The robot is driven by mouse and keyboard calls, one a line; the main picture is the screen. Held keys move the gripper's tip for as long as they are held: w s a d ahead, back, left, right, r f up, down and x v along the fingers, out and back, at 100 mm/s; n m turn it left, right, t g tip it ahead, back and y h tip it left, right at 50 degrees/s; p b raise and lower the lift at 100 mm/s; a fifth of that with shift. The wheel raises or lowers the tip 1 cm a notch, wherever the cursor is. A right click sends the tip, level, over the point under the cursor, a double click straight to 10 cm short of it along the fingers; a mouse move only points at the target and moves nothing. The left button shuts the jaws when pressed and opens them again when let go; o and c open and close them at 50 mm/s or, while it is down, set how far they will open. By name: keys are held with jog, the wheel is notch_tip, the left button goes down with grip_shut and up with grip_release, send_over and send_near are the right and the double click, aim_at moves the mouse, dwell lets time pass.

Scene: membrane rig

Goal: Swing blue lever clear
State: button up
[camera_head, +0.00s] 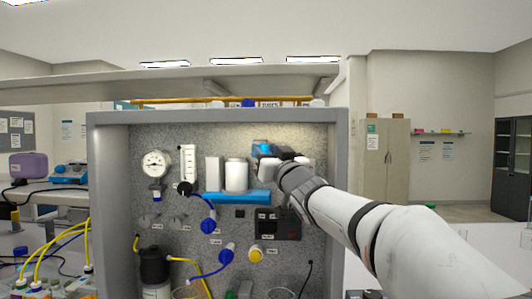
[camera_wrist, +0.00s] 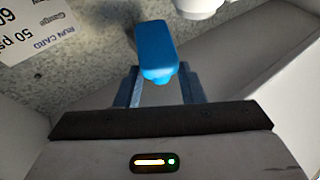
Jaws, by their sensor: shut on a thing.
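The blue lever (camera_wrist: 157,50) stands in the middle of the wrist view, its near end between my two fingers. My gripper (camera_wrist: 160,85) is shut on it. In the head view a bit of blue (camera_head: 263,147) shows on the speckled panel at the tip of my gripper (camera_head: 270,153). My wrist hides most of the lever and its mount there, so its angle is hard to tell.
A white cylinder (camera_head: 236,175) stands on a blue ledge (camera_head: 238,198) left of my gripper. A gauge (camera_head: 156,163) and other blue handles (camera_head: 207,208) are on the panel. The grey frame (camera_head: 108,200) encloses it. A run card (camera_wrist: 40,25) shows in the wrist view.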

jog(key=p, duration=0.1)
jog(key=n+g+y+p, duration=0.1)
jog(key=p, duration=0.1)
jog(key=shift+w+d+r+y, duration=0.2)
jog(key=shift+d+r+y, duration=0.1)
jog(key=shift+r, duration=0.05)
jog(key=shift+w+d+n+g+y+p, duration=0.1)
jog(key=shift+d+n+g+y+p, duration=0.25)
jog(key=shift+y+p, duration=0.5)
jog(key=shift+f+n+g+y+p, duration=0.25)
jog(key=shift+n+g+p, duration=0.15)
jog(key=shift+g, duration=0.15)
jog(key=shift+f, duration=0.1)
jog(key=o, duration=0.7)
jog(key=shift+c, duration=0.2)
